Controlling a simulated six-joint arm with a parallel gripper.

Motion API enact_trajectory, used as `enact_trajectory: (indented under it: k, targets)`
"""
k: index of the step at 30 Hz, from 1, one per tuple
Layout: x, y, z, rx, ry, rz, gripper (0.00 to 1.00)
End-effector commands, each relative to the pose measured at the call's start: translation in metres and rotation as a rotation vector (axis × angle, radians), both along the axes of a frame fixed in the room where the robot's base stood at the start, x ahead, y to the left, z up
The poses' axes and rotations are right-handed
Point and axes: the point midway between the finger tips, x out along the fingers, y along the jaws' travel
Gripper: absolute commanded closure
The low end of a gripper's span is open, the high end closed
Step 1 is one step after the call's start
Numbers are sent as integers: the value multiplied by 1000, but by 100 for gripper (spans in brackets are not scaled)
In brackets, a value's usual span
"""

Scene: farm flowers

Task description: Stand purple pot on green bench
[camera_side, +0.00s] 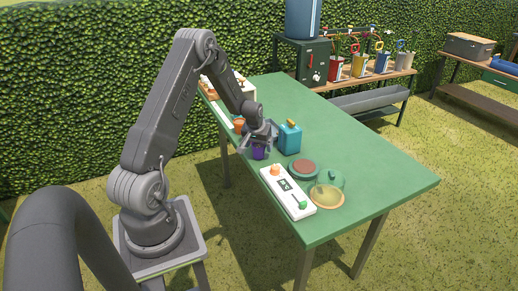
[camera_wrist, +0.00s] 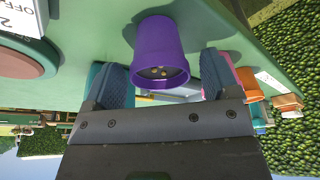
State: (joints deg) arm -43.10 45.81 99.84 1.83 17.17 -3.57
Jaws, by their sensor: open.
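The purple pot (camera_side: 258,153) is on the green bench (camera_side: 390,180), near its left long edge, under my gripper (camera_side: 262,136). In the wrist view the purple pot (camera_wrist: 160,45) shows between the two fingers of my gripper (camera_wrist: 162,68). The wrist picture is turned over; the pot looks upright, its wide mouth away from the green top, with small holes inside. My gripper is open, one finger on each side of the pot. A gap shows on the right side; contact on the left side I cannot tell.
A blue bottle-like can (camera_side: 289,138) stands close to the right of my gripper. A white panel with knobs (camera_side: 288,190), a round brown-topped disc (camera_side: 303,168) and a glass dome (camera_side: 329,187) sit nearer. An orange item (camera_side: 239,125) is behind. The bench's right side is clear.

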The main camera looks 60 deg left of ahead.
Motion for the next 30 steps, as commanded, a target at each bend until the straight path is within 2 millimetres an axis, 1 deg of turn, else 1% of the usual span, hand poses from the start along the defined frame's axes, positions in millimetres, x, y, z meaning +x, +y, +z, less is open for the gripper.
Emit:
enact_trajectory:
  k: [1,3,9,12,17,20,23,24,26,27,29,30]
  targets:
    - [-2,-2,12,3,-3,0,19]
    - [-5,-5,27,4,-4,0,19]
    - [-14,-14,65,3,-3,-1,19]
    - [-17,-17,79,2,-2,-1,19]
    - [-19,-21,92,1,-1,-3,19]
    - [-17,-34,107,6,-8,-27,19]
    - [-12,-67,138,19,-22,-89,19]
    - [-12,-85,153,26,-30,-123,19]
    - [-15,-115,177,34,-41,-180,19]
    - [-18,-137,192,39,-50,-220,19]
    - [-27,-168,213,46,-61,-280,19]
    - [-35,-188,225,50,-69,-319,19]
